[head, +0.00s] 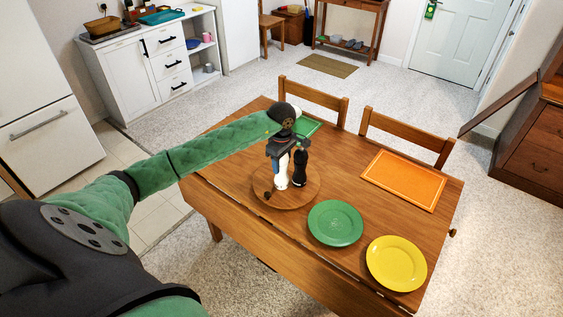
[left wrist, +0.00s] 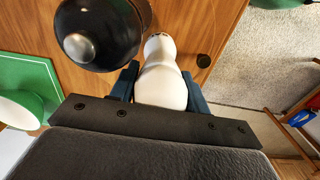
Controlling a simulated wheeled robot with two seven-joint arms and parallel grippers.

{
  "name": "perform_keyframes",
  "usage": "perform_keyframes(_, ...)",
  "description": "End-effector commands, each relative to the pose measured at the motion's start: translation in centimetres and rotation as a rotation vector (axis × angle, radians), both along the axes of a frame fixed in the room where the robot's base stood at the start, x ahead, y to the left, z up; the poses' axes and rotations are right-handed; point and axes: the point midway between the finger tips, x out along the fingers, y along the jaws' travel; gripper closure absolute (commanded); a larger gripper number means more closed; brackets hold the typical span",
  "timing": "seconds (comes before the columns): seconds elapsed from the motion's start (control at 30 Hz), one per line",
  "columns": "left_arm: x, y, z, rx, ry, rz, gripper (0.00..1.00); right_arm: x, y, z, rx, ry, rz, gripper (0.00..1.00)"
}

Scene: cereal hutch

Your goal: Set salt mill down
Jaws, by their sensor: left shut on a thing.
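The white salt mill (head: 282,178) is upright over the round wooden board (head: 308,196) on the table. Its base looks at or just above the board; I cannot tell if it touches. My left gripper (head: 281,153) is shut on the salt mill from above. In the left wrist view the salt mill (left wrist: 162,82) sits between the two fingers. The dark pepper mill (head: 300,171) stands on the board just right of the salt mill; its round top shows large in the left wrist view (left wrist: 98,38). My right gripper is not in view.
A small dark thing (head: 267,195) is at the board's left edge. A green plate (head: 335,223) and a yellow plate (head: 396,263) lie to the right, with an orange placemat (head: 404,180) behind. A green placemat (head: 311,126) lies behind the mills. Chairs (head: 313,102) stand at the table's far side.

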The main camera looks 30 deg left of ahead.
Motion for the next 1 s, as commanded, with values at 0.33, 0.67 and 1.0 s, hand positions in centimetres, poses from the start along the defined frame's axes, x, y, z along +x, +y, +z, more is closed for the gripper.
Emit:
perform_keyframes(0.33,0.0,0.0,-0.1,0.000,0.000,0.000,0.32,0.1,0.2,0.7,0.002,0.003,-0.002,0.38)
perform_keyframes(0.67,0.0,0.0,-0.1,0.000,0.000,0.000,0.32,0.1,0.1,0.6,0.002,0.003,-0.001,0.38)
perform_keyframes(1.0,0.1,0.1,1.1,0.002,-0.002,0.000,0.32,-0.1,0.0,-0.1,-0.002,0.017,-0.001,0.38)
